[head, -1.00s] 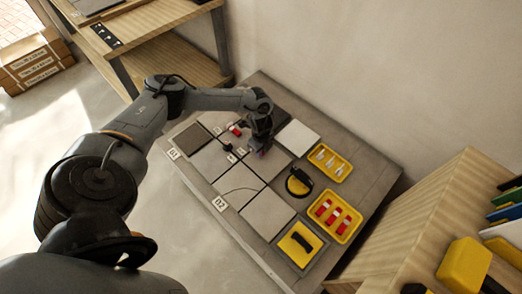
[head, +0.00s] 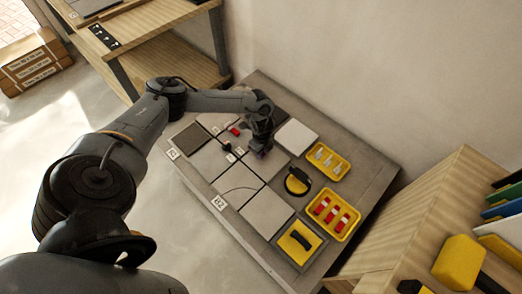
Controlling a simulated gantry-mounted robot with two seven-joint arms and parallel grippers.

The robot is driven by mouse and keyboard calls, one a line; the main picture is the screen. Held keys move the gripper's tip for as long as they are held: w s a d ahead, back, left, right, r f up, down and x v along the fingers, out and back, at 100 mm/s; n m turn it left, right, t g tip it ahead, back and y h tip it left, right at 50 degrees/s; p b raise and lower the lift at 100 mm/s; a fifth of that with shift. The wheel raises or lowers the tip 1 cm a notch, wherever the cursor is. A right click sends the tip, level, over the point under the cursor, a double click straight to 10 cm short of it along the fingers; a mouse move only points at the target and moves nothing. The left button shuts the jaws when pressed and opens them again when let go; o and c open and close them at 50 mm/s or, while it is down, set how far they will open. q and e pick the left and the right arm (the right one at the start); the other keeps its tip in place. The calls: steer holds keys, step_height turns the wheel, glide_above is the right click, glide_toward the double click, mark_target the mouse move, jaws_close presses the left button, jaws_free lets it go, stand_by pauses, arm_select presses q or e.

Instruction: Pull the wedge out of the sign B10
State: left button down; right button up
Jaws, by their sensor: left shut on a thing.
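My left gripper (head: 261,154) reaches down over the far middle of the grey tiles on the low platform. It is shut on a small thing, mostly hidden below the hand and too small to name. A red wedge (head: 234,131) sits among the far tiles, left of the gripper and apart from it. Small white signs (head: 239,151) stand near the tile joints beside the gripper; their lettering is too small to read, so I cannot tell which is B10. My right gripper is not in view.
A yellow tray of red-and-white pieces (head: 354,226) and a yellow tray of pale clips (head: 346,172) lie right of the tiles. A black-and-yellow round tool (head: 298,181) and a yellow pad with black handle (head: 301,238) lie nearby. A wooden shelf unit (head: 420,215) stands at right.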

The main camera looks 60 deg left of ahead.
mark_target(269, 162)
arm_select(q)
steer(key=shift+d, duration=0.2)
steer(key=shift+w+d+r+p, duration=0.1)
steer(key=shift+w+d+p, duration=0.1)
steer(key=shift+d+p, duration=0.3)
steer(key=shift+w+d+p, duration=0.15)
steer(key=shift+d+p, duration=0.1)
steer(key=shift+d, duration=0.35)
steer(key=shift+w+d+p, duration=0.25)
steer(key=shift+d+p, duration=0.15)
steer(key=shift+d, duration=0.45)
steer(key=shift+r, duration=0.1)
step_height(269, 162, up, 6)
steer(key=p, duration=0.7)
